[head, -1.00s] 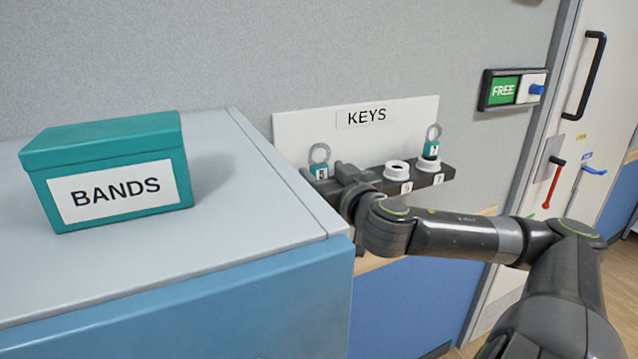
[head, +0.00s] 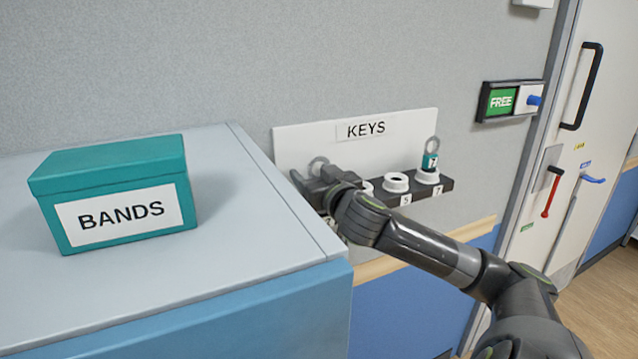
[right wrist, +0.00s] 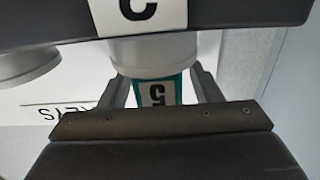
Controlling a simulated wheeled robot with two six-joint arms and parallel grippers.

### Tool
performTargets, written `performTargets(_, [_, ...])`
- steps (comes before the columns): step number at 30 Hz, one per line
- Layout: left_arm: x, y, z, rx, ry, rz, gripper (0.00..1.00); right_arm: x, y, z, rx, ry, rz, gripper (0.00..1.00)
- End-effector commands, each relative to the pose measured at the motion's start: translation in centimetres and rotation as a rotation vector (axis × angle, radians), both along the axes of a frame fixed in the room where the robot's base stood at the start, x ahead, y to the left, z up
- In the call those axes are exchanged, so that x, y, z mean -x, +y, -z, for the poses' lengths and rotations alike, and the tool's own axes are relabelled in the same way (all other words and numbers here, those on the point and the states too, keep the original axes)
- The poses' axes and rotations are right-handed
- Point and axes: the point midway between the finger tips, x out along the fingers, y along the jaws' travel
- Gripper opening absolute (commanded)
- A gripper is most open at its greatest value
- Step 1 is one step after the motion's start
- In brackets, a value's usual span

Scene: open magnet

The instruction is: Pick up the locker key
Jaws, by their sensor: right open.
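One key with a metal ring (head: 318,165) stands at the left of the dark key rack (head: 447,185); its lower part is hidden behind my right gripper. Another key with a teal tag (head: 432,160) stands in the white holder at the rack's right end. My right gripper (head: 325,180) is at the left end of the rack. In the right wrist view the picture is upside down, and a teal tag (right wrist: 153,91) with a white numbered label lies between the open fingers (right wrist: 160,86), below a white holder (right wrist: 155,52). I cannot see the left gripper.
A white board marked KEYS (head: 400,126) is on the wall behind the rack. An empty white holder (head: 397,183) stands mid-rack. A blue-grey cabinet (head: 240,250) with a teal BANDS box (head: 115,190) stands close left of my gripper. A door (head: 585,130) is at right.

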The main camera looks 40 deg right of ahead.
Motion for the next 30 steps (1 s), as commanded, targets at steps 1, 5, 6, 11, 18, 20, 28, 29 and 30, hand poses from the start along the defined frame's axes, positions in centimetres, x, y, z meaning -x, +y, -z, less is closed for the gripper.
performTargets(1, [0.0, 0.0, 0.0, 0.000, 0.000, 0.000, 0.36, 0.0, 0.0, 0.0, 0.000, 0.000, 0.000, 0.58])
performTargets(5, [0.0, 0.0, 0.0, 0.000, 0.000, 0.000, 0.36, 0.0, 0.0, 0.0, 0.000, 0.000, 0.000, 0.48])
performTargets(6, [0.0, 0.0, 0.0, 0.000, 0.000, 0.000, 0.36, 0.0, 0.0, 0.0, 0.000, 0.000, 0.000, 0.42])
performTargets(11, [0.0, 0.0, 0.0, 0.000, 0.000, 0.000, 0.36, 0.0, 0.0, 0.0, 0.000, 0.000, 0.000, 0.22])
performTargets(18, [0.0, 0.0, 0.0, 0.000, 0.000, 0.000, 0.36, 0.1, 0.0, 0.0, 0.000, 0.000, 0.000, 0.10])
performTargets(20, [0.0, 0.0, 0.0, 0.000, 0.000, 0.000, 0.36, 0.1, 0.0, 0.0, 0.000, 0.000, 0.000, 0.10])
performTargets(28, [0.0, 0.0, 0.1, 0.000, 0.000, 0.000, 0.36, 0.0, 0.0, -0.9, 0.002, -0.002, 0.000, 0.10])
performTargets(29, [0.0, 0.0, 0.1, 0.000, 0.000, 0.000, 0.36, 0.0, 0.0, -1.2, 0.002, -0.003, 0.000, 0.10])
performTargets(30, [0.0, 0.0, 0.2, 0.000, 0.000, 0.000, 0.36, 0.0, 0.0, -1.6, 0.003, -0.003, 0.000, 0.10])
